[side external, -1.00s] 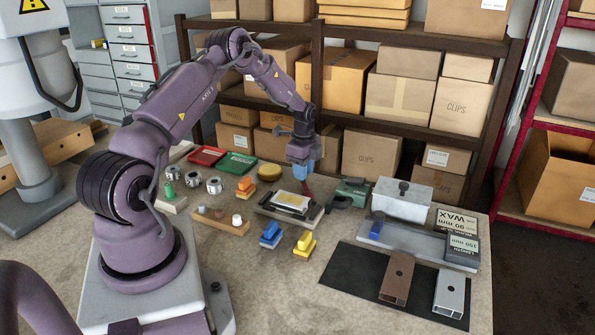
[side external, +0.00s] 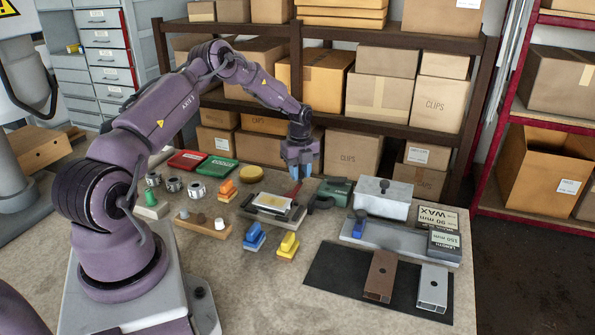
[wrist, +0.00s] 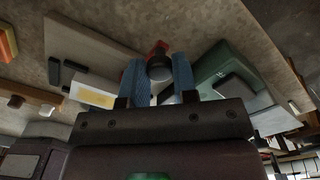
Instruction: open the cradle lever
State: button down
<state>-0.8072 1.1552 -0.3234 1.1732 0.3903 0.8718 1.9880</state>
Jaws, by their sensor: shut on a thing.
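The cradle is a grey base (side external: 246,212) with dark blocks, holding a pale plate with a yellow patch (side external: 271,202). In the wrist view its base (wrist: 75,38) and the plate (wrist: 90,98) show at left. The red cradle lever (side external: 294,190) stands at the cradle's right end, leaning up to my gripper (side external: 299,174). In the wrist view my gripper's blue fingers (wrist: 159,78) are shut on the lever's dark round knob (wrist: 159,68), with red lever showing just beyond it. The fingers hide part of the lever.
A green device (side external: 335,190) with a dark clamp-like part stands close right of the lever. A grey fixture (side external: 384,198) is farther right. Blue (side external: 255,238) and yellow (side external: 288,245) blocks lie in front. Shelves with boxes (side external: 356,150) stand behind.

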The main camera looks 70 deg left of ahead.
aim_at(300, 173)
jog(key=shift+w, duration=0.1)
dwell(0.3)
jog(key=c, duration=0.9)
grip_release()
jog(key=shift+r, duration=0.1)
notch_tip(300, 173, up, 13)
